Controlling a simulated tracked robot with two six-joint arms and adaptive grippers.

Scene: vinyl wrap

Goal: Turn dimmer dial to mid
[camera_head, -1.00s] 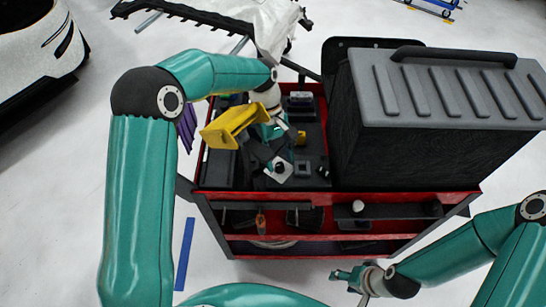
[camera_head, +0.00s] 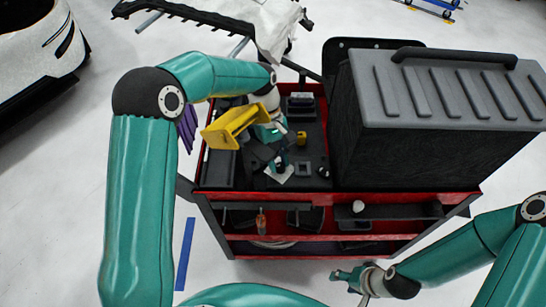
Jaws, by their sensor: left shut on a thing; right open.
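The dimmer is a small pale square plate (camera_head: 282,176) on the cart's top tray, near its front edge. My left gripper (camera_head: 279,165) points down over the plate and is shut on the dimmer dial, which its fingers mostly hide. The dial's angle and marks are too small to read. My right gripper (camera_head: 350,277) is open and empty, low in front of the cart, well away from the dimmer.
The red cart (camera_head: 330,197) holds a dark square frame (camera_head: 303,168) and a small yellow item (camera_head: 301,138) close to the dimmer. A large grey-lidded black case (camera_head: 400,150) stands on the right. A yellow bracket (camera_head: 233,125) sits by my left wrist.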

